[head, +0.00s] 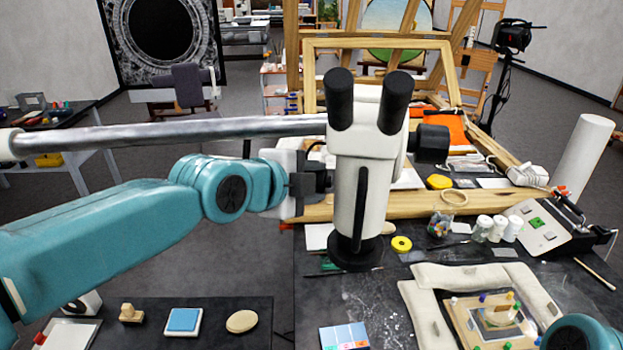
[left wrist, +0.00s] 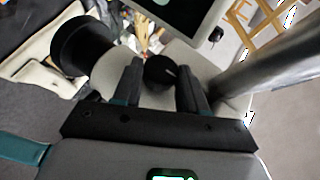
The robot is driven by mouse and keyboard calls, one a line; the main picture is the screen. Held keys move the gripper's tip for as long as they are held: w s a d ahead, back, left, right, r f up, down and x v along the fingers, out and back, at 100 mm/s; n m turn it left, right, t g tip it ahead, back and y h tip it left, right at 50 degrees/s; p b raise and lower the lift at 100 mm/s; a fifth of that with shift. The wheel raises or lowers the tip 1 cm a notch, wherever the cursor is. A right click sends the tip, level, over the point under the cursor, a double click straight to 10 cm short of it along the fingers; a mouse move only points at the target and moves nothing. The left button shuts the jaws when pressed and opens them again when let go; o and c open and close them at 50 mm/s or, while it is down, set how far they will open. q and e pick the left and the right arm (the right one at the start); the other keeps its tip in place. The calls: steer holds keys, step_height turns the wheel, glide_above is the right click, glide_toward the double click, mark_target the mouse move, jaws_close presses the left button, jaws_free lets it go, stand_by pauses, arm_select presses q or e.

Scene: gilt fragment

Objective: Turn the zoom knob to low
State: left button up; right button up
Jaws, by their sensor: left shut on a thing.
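The white stereo microscope (head: 366,160) with two black eyepieces stands in the middle of the head view, held on a grey metal boom. My left gripper (head: 318,180) reaches its left side. In the left wrist view, the black zoom knob (left wrist: 160,72) sits between the two fingers of my left gripper (left wrist: 163,78), which is shut on it. A pale mark shows on the knob's face. In the head view the knob is hidden by the gripper. My right gripper is not in view; only a teal part of my right arm shows at the lower right.
The metal boom (head: 200,131) runs just above my left arm. Below the microscope is a dark worktable (head: 375,300). A padded cradle (head: 425,310) with a framed piece lies at the right, with small jars (head: 497,229) behind it. A black knob (head: 432,144) sticks out of the microscope's right side.

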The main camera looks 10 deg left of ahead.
arm_select(q)
steer(key=shift+w+r+n+g, duration=0.1)
steer(key=shift+r+n+g, duration=0.25)
steer(key=shift+g, duration=0.75)
steer(key=o, duration=1)
steer(key=shift+o, duration=0.2)
steer(key=b+v, duration=0.2)
steer(key=v, duration=1.4)
steer(key=shift+d+r, duration=0.2)
steer(key=shift+r, duration=0.2)
